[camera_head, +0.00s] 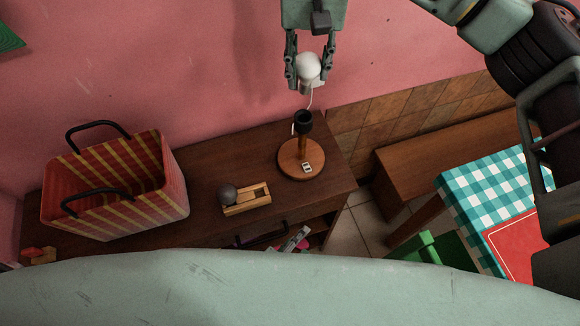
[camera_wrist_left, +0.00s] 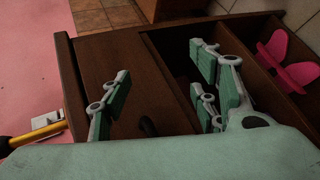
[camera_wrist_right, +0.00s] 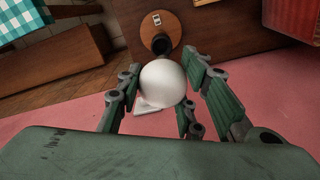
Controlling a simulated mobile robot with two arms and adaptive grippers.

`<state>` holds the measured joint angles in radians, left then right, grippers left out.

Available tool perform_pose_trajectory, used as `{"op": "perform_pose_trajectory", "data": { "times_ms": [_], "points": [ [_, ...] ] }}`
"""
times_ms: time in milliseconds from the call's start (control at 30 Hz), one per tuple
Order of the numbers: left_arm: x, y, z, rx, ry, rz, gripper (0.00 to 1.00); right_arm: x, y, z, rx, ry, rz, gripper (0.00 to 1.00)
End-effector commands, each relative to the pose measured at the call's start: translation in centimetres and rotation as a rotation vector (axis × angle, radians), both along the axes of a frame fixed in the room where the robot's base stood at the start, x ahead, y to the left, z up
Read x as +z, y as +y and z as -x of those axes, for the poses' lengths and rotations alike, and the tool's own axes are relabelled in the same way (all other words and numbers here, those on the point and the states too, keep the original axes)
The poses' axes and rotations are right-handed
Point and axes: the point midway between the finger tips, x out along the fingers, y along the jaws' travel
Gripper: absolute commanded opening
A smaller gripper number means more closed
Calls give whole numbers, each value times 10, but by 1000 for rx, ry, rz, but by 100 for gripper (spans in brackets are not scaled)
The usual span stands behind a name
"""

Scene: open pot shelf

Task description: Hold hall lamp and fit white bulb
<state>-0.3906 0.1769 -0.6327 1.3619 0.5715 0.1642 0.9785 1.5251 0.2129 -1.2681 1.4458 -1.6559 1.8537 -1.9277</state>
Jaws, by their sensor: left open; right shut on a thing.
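The hall lamp has a round wooden base (camera_head: 296,163), a short stem and an empty black socket (camera_head: 303,118) facing up. It stands upright near the right end of the dark cabinet top. My right gripper (camera_head: 307,82) is shut on the white bulb (camera_head: 309,65), above and apart from the socket. In the right wrist view the bulb (camera_wrist_right: 163,84) sits between the fingers and partly overlaps the black socket (camera_wrist_right: 161,44). My left gripper (camera_wrist_left: 160,64) is open and empty at the cabinet's front, by an open compartment; nothing is between its fingers.
A striped red bag (camera_head: 115,195) stands at the cabinet's left. A small wooden tray with a dark ball (camera_head: 227,194) lies left of the lamp. A pink object (camera_wrist_left: 287,62) is in a compartment. A bench (camera_head: 440,150) and checkered table (camera_head: 490,190) are at right.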

Motion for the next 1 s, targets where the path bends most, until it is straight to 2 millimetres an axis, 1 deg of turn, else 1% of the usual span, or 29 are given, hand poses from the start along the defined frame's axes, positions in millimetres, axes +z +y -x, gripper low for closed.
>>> {"op": "perform_pose_trajectory", "data": {
  "times_ms": [33, 67, 100, 167, 200, 267, 300, 400, 500, 600, 700, 867, 1000],
  "points": [
    [27, -15, -5, 42, 0, 117, 56, 0, 0, 0, 0, 0, 0, 19],
    [43, -22, -8, 74, 7, 194, 56, 0, 0, 0, 0, 0, 0, 19],
    [66, -29, -13, 119, 18, 305, 56, 0, 0, 0, 0, 0, 0, 19],
    [100, -36, -23, 198, 37, 483, 56, 0, 0, 0, 0, 0, 0, 19],
    [120, -36, -31, 253, 51, 602, 56, 0, 0, 0, 0, 0, 0, 19],
    [147, -31, -43, 329, 69, 771, 56, 0, 0, 0, 0, 0, 0, 19],
    [164, -26, -51, 375, 78, 879, 56, 0, 0, 0, 0, 0, 0, 19],
    [200, -10, -67, 467, 94, 1130, 56, 0, 0, 0, 0, 0, 0, 19],
    [228, 5, -78, 525, 108, 1339, 56, 0, 0, 0, 0, 0, 0, 19],
    [248, 17, -85, 556, 117, 1495, 56, 0, 0, 0, 0, 0, 0, 19],
    [260, 25, -89, 570, 122, 1591, 56, 0, 0, 0, 0, 0, 0, 19],
    [267, 28, -97, 575, 126, 1645, 56, 0, 0, 0, 0, 0, 0, 19],
    [270, 25, -116, 575, 124, 1646, 56, 0, 0, 0, 0, 0, 0, 19]
  ]
}}
